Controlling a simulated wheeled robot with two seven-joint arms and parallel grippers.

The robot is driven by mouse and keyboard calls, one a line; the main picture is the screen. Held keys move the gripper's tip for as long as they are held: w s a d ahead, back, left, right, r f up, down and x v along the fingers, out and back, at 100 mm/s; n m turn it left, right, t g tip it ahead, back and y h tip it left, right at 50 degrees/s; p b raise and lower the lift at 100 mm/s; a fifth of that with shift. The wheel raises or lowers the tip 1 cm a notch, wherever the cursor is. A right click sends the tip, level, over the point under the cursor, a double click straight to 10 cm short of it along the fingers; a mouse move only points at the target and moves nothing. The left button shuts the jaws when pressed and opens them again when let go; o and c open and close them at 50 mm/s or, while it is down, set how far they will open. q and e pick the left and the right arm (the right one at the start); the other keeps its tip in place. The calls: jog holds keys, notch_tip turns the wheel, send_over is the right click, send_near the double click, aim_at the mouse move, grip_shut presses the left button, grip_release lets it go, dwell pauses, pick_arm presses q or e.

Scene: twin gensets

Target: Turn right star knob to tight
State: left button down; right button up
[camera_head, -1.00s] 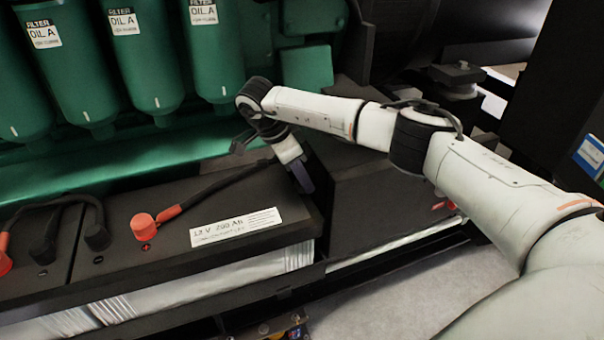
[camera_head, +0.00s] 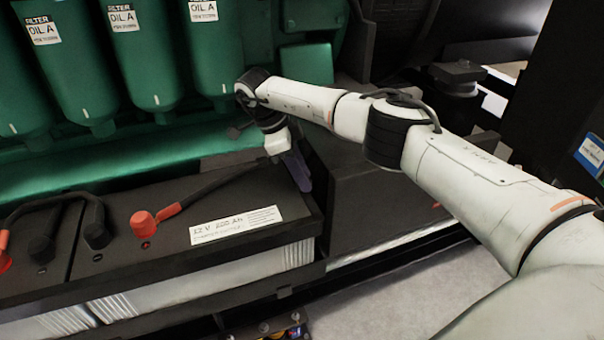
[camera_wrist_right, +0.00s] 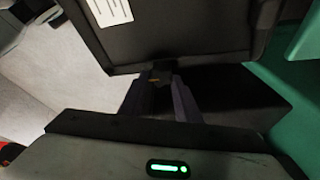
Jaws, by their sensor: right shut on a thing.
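My right gripper (camera_head: 298,172) reaches down at the right end of the battery box, beside the dark box to its right. In the right wrist view its two purple-grey fingers (camera_wrist_right: 161,92) are closed around a small dark knob (camera_wrist_right: 160,75) with a yellowish mark, which I take for the right star knob. The fingers cover much of it, so its star shape and how tight it sits cannot be told. In the head view the knob is hidden behind the gripper. My left gripper is in neither current view.
A black battery (camera_head: 235,195) with a red terminal cap (camera_head: 143,222) and cables lies left of the gripper. Green oil filters (camera_head: 140,60) hang behind. A dark box (camera_head: 365,205) stands to the right.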

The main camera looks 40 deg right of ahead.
jog(key=o, duration=0.8)
jog(key=v, duration=1)
jog(key=shift+a+r, duration=0.1)
jog(key=shift+r, duration=0.05)
